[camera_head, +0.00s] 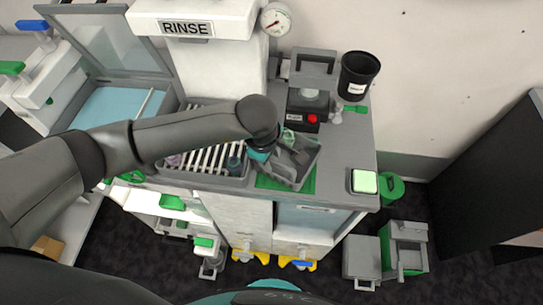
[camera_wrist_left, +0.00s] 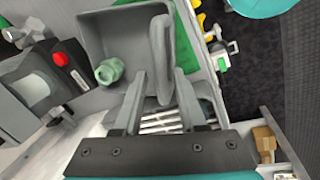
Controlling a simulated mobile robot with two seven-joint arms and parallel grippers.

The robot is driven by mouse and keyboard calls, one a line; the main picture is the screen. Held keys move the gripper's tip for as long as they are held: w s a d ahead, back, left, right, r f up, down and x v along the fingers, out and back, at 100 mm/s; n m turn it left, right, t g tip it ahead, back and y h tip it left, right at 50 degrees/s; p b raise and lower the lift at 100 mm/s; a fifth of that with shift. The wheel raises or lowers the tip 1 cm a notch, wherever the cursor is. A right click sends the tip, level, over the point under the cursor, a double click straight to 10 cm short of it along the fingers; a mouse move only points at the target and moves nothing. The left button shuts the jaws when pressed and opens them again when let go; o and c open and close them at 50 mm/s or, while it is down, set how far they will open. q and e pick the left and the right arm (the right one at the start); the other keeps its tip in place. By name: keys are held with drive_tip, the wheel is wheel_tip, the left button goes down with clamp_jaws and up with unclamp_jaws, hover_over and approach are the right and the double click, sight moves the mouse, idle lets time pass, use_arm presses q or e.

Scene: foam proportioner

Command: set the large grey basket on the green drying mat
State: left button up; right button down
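The large grey basket (camera_head: 303,172) is over the green drying mat (camera_head: 266,184) at the right part of the counter, turned relative to the mat's edges. Whether its bottom rests flat on the mat is hidden. My left gripper (camera_head: 285,155) reaches down at the basket's left side. In the left wrist view, the basket (camera_wrist_left: 110,30) holds a pale green item (camera_wrist_left: 110,71). The left gripper's fingers (camera_wrist_left: 160,88) stand on both sides of a grey upright part of the basket; I cannot tell whether they press on it. My right gripper is not in view.
A slatted grey rack (camera_head: 205,155) lies left of the mat. A box with a red button (camera_head: 308,108) and a black cup (camera_head: 357,75) stand behind. A light green square pad (camera_head: 364,182) lies at the counter's right edge. Bare counter shows between mat and pad.

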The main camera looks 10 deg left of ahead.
use_arm(q)
drive_tip(key=shift+o, duration=0.2)
drive_tip(key=v, duration=1.2)
